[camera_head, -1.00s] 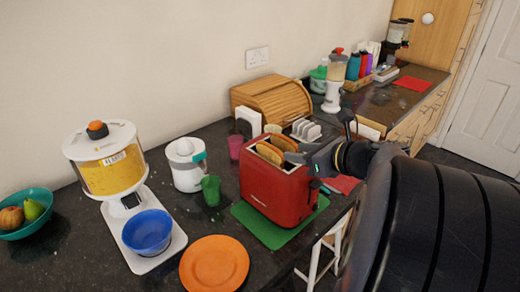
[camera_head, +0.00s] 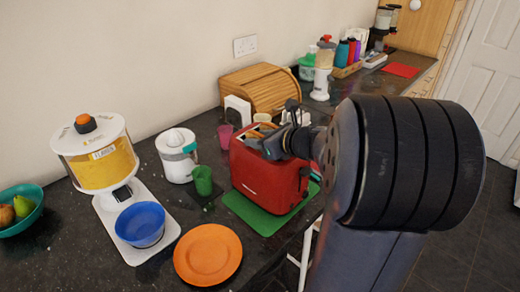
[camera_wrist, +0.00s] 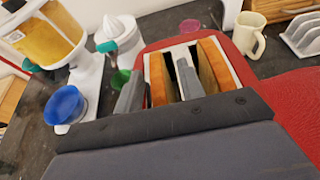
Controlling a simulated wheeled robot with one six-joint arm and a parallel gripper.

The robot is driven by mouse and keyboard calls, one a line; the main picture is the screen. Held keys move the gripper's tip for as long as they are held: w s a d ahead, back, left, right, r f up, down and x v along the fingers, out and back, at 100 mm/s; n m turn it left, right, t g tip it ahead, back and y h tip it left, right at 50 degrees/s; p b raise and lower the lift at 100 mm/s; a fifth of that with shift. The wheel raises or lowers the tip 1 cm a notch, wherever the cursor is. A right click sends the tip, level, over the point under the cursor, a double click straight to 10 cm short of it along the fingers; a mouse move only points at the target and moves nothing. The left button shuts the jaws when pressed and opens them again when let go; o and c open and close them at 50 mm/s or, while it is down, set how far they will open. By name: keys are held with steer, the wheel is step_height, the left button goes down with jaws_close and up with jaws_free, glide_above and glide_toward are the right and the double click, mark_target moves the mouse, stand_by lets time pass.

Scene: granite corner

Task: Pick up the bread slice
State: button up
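The red toaster (camera_head: 262,178) stands on a green mat (camera_head: 243,212), with two toasted bread slices upright in its slots. In the wrist view, one bread slice (camera_wrist: 160,80) lies between my two fingers. The other bread slice (camera_wrist: 214,65) is to the right of my right finger. My gripper (camera_wrist: 158,88) is open, pointing into the toaster top (camera_wrist: 185,45). The right finger sits between the two slices, and the left finger is left of the left slice. Whether either finger touches bread cannot be told. In the head view, my gripper (camera_head: 270,142) hides most of the bread.
A green cup (camera_head: 202,181), white juicer (camera_head: 178,155) and pink cup (camera_head: 225,136) stand left of the toaster. An orange plate (camera_head: 208,254) and blue bowl (camera_head: 140,225) are nearer. A bread box (camera_head: 265,88) and a cream mug (camera_wrist: 248,33) stand behind. The wall backs the counter.

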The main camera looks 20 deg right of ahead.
jaws_close()
stand_by(0.3)
